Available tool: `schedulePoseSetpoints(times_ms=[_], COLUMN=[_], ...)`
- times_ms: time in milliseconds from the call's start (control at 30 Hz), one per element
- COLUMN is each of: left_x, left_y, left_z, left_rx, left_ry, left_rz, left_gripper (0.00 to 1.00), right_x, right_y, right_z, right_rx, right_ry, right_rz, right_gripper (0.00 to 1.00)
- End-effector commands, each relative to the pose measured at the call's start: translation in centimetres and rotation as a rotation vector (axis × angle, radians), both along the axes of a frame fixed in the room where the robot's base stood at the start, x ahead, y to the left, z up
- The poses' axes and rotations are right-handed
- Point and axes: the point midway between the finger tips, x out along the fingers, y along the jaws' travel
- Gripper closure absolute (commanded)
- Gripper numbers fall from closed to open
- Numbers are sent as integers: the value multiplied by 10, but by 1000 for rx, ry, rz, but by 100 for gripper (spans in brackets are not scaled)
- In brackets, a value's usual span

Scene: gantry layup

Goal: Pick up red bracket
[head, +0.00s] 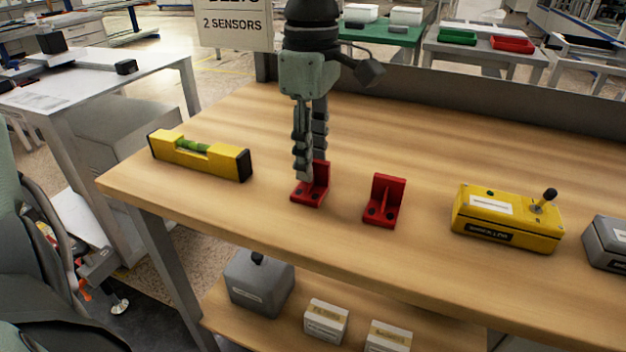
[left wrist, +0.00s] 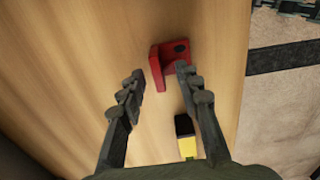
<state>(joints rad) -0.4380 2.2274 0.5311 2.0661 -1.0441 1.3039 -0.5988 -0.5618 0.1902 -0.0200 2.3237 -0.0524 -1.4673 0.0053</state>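Two red brackets stand on the wooden bench. The left red bracket (head: 318,190) has a flat base with dark holes and an upright plate. The right red bracket (head: 384,201) stands a short way to its right, clear of the gripper. My left gripper (head: 309,170) points down at the left bracket, its fingers overlapping the upright plate. In the left wrist view the fingers of my left gripper (left wrist: 160,73) are apart, with this red bracket (left wrist: 158,72) between and just beyond the tips. I cannot tell whether they touch it. My right gripper is not in view.
A yellow level (head: 178,152) lies to the left on the bench (head: 240,120). A yellow control box (head: 480,222) with a small joystick and a grey box (head: 608,238) stand to the right. A lower shelf (head: 225,310) holds several boxes.

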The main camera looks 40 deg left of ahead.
Motion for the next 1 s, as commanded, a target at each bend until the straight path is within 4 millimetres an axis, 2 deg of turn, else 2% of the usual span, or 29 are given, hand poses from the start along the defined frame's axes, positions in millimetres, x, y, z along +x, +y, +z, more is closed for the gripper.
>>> schedulePoseSetpoints(times_ms=[33, 133, 367, 667, 1000], left_x=[0, 0, 0, 0, 1], left_y=[0, 0, 0, 0, 0], left_z=[-8, -15, -17, -17, -16], left_rx=[-1, -1, -1, -1, -1], left_ry=[4, 1, 0, 0, -2], left_rz=[0, 1, 2, 2, 2], left_gripper=[66, 66, 66, 100, 100], right_x=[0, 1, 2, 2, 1], right_y=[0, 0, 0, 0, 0], right_z=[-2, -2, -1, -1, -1], right_rx=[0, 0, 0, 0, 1], right_ry=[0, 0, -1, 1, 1], right_rz=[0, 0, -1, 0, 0], right_gripper=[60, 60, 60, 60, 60])
